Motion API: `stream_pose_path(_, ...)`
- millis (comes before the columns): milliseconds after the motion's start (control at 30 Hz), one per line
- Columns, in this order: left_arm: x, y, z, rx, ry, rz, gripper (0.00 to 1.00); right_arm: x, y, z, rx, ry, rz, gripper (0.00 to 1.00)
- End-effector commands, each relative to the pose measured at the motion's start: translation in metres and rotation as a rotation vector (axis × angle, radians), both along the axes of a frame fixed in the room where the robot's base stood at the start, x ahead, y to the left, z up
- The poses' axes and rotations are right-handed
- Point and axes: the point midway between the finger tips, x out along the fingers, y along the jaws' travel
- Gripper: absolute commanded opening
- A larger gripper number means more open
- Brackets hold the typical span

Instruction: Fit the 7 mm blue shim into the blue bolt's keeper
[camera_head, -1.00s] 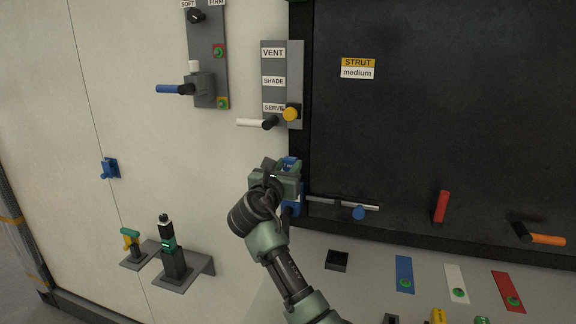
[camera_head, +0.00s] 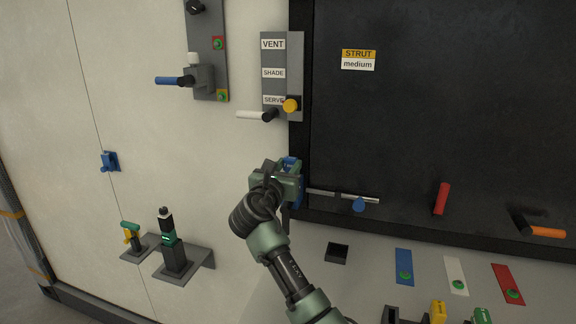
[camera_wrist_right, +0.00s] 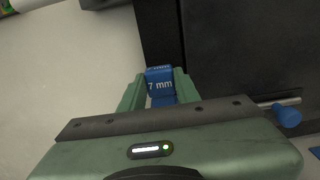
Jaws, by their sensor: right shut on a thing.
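My right gripper (camera_head: 284,178) is shut on the blue shim (camera_wrist_right: 160,84), which reads "7 mm" between the fingertips in the right wrist view. In the head view the gripper is at the left edge of the black door frame. Blue shows around its fingers, but I cannot tell shim from keeper there. The blue bolt (camera_head: 359,204) has a round blue knob on a silver rod, right of the gripper; the knob also shows in the right wrist view (camera_wrist_right: 287,116). The keeper is mostly hidden by the gripper, and I cannot tell whether the shim touches it. My left gripper is not in view.
A white-handled lever (camera_head: 252,115) sticks out above the gripper. A blue bracket (camera_head: 109,161) is on the pale wall, left. A shelf (camera_head: 186,264) holds a dark tool below. A red handle (camera_head: 441,198) and coloured plates lie right.

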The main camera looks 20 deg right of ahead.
Motion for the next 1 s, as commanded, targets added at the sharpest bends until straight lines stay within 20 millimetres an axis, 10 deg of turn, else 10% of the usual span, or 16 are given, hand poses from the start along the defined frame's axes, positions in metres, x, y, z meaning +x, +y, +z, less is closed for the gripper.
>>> stream_pose_path(1000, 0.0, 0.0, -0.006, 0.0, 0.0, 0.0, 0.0, 0.0, 0.0, -0.023, -0.002, 0.0, 0.0, 0.0)
